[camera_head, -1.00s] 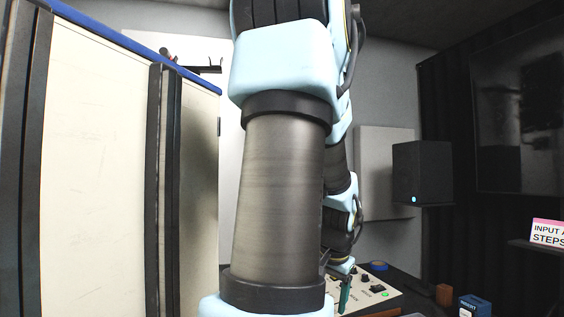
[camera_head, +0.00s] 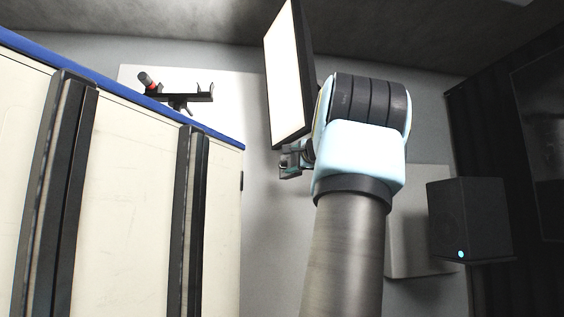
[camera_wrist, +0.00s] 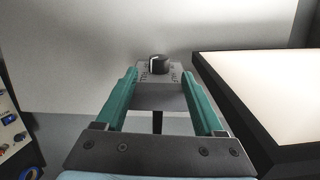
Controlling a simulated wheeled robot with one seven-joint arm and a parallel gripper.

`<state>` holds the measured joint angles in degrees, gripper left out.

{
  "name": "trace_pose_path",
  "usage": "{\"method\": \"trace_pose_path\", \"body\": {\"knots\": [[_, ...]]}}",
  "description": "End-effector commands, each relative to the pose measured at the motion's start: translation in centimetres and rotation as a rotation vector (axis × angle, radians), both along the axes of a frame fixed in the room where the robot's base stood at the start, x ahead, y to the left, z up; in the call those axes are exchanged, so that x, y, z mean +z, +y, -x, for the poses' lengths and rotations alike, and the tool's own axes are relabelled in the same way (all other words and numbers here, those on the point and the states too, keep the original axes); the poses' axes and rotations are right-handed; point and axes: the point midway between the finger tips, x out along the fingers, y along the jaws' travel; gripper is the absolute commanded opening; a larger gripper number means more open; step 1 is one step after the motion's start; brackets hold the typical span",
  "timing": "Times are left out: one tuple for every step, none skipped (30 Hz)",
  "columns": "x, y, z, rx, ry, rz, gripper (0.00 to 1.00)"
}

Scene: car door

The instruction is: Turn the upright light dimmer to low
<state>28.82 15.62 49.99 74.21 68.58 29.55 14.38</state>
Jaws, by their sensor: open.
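The light dimmer (camera_wrist: 158,66) shows in the wrist view as a small grey box with a black round knob and printed marks on both sides. A pale line shows at the knob's left side; the setting is too small to read. My gripper (camera_wrist: 159,79) is open, with two green fingers apart. In the picture the knob stands between and just beyond the fingertips; I cannot tell the exact gap. In the head view a small dark grey piece (camera_head: 290,162) sits below the light panel, left of my arm; I cannot tell whether it is the dimmer or my gripper.
A lit panel with a black frame (camera_head: 289,78) is close by; it also fills the right of the wrist view (camera_wrist: 265,85). A black speaker (camera_head: 470,220) is right. A control panel (camera_wrist: 8,125) shows at the wrist view's left edge.

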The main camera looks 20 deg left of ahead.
Motion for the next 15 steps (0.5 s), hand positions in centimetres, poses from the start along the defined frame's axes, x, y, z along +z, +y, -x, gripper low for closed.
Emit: {"method": "trace_pose_path", "body": {"knots": [[0.6, 0.9, -0.7, 0.005, 0.003, -0.001, 0.7], [0.6, 1.4, -1.0, 0.005, 0.003, -0.001, 0.7], [0.5, 1.9, -1.6, 0.004, 0.004, -0.001, 0.7], [0.5, 2.3, -1.9, 0.005, 0.003, -0.001, 0.7], [0.5, 2.6, -2.3, 0.004, 0.003, -0.001, 0.7], [0.5, 3.2, -2.7, 0.003, 0.003, 0.0, 0.7], [0.4, 3.5, -3.0, 0.003, 0.002, 0.001, 0.7], [0.4, 3.8, -3.3, 0.003, 0.002, 0.001, 0.7], [0.4, 4.1, -3.7, 0.002, 0.002, 0.001, 0.7], [0.3, 4.4, -3.9, 0.002, 0.002, 0.001, 0.7], [0.3, 4.6, -4.1, 0.003, 0.002, 0.001, 0.7], [0.2, 4.8, -4.3, 0.002, 0.001, 0.001, 0.7], [0.2, 5.0, -4.4, 0.0, 0.001, 0.002, 0.7], [0.2, 5.1, -4.5, 0.0, 0.001, 0.002, 0.7], [0.1, 5.2, -4.6, 0.0, 0.0, 0.003, 0.7]]}}
